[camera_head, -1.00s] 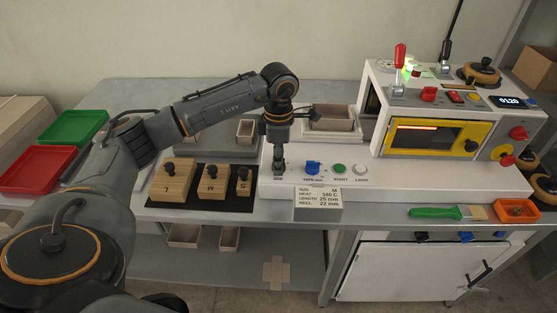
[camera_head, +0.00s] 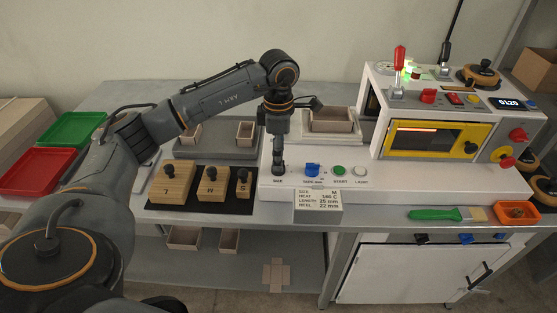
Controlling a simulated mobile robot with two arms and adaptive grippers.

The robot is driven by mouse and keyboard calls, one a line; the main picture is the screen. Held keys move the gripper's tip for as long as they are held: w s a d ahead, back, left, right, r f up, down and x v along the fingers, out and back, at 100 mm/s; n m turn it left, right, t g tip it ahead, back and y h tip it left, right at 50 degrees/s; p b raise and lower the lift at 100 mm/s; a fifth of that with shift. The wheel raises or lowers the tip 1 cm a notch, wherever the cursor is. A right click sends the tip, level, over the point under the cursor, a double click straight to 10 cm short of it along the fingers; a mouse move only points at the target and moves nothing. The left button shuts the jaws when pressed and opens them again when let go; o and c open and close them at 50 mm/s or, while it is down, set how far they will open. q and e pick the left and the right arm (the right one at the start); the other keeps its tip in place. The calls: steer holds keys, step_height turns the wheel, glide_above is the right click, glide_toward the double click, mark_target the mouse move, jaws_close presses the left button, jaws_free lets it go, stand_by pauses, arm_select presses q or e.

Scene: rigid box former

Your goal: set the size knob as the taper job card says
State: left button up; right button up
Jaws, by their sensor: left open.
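My left gripper (camera_head: 278,168) points straight down over the left end of the machine's white front panel (camera_head: 410,182), right at the spot labelled SIZE. The size knob is hidden behind the fingers, so its setting and any contact cannot be seen. The job card (camera_head: 318,200) stands at the panel's front edge and reads SIZE M, HEAT 160 C, LENGTH 25 mm, REEL 22 mm. To the right of the gripper are a blue tape knob (camera_head: 312,169), a green START button (camera_head: 340,170) and a white LASER button (camera_head: 361,171). My right gripper is out of view.
Wooden blocks marked L (camera_head: 172,188), M (camera_head: 213,186) and S (camera_head: 243,184) sit on a black mat left of the panel. The white machine (camera_head: 440,105) with a yellow-framed window shows 0120. A green-handled brush (camera_head: 435,214) and an orange tray (camera_head: 517,212) lie front right.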

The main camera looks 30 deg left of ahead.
arm_select(q)
step_height(320, 180, up, 9)
steer(key=shift+f, duration=0.2)
stand_by(0.6)
